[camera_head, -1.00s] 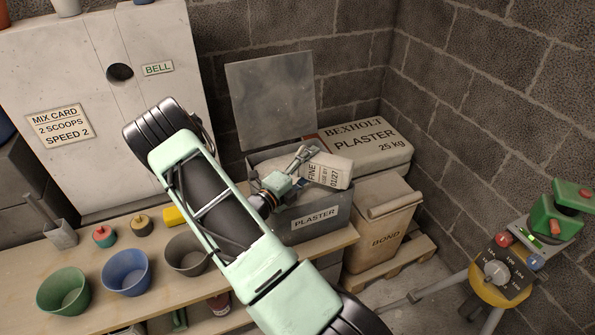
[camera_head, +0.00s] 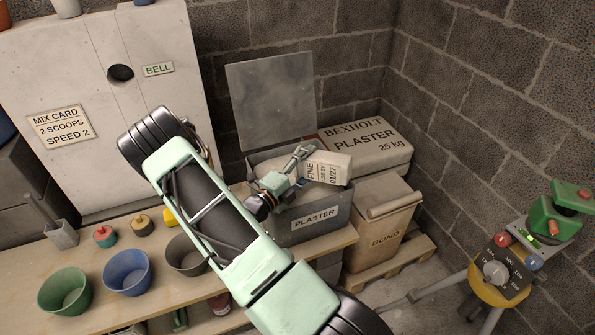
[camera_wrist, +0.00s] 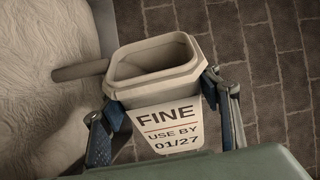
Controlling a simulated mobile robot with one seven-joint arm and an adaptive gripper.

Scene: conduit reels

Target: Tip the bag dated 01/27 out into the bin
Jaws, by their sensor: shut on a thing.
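The cream bag dated 01/27 (camera_head: 327,168) is held tilted over the grey bin labelled PLASTER (camera_head: 284,233), whose lid stands open behind it. My gripper (camera_head: 298,158) is shut on the bag. In the wrist view my gripper (camera_wrist: 160,95) has a finger on either side of the bag (camera_wrist: 168,128), whose label reads FINE, USE BY 01/27. The bag's mouth is open and its inside looks dark; I cannot tell how much it holds. I see no clear stream falling from it. The bin's inside is mostly hidden in the head view.
Green (camera_head: 63,291), blue (camera_head: 126,272) and grey-brown (camera_head: 187,254) buckets are on the bench.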

